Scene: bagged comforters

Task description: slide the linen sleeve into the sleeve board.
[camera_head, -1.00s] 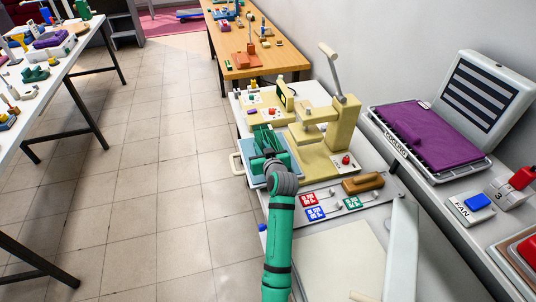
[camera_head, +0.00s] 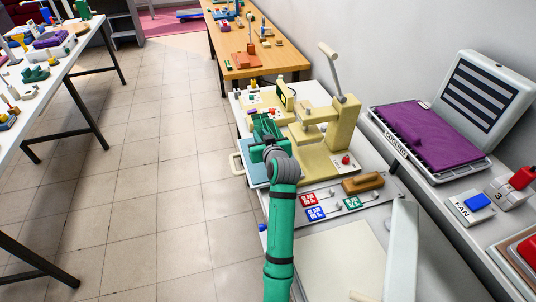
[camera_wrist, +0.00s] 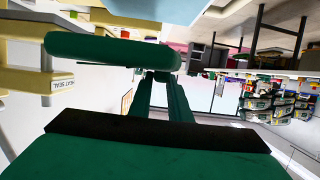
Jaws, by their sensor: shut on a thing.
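My green gripper (camera_head: 266,132) is over the left side of the workbench, close to the cream press. In the wrist view its two dark green fingers (camera_wrist: 162,95) run close together towards a rounded green bar (camera_wrist: 110,52). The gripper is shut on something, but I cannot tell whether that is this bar. A light blue flat piece (camera_head: 252,166) lies below and left of the gripper, partly hidden by it. Light blue also shows at the top edge of the wrist view (camera_wrist: 150,8). I cannot tell which things are the linen sleeve and the sleeve board.
The cream press (camera_head: 328,135) with a raised lever stands just right of my gripper. A wooden-handled tool (camera_head: 362,183) and coloured cards (camera_head: 316,213) lie nearer. A purple cloth (camera_head: 425,130) lies on the cooling rack. Open floor (camera_head: 150,190) lies left.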

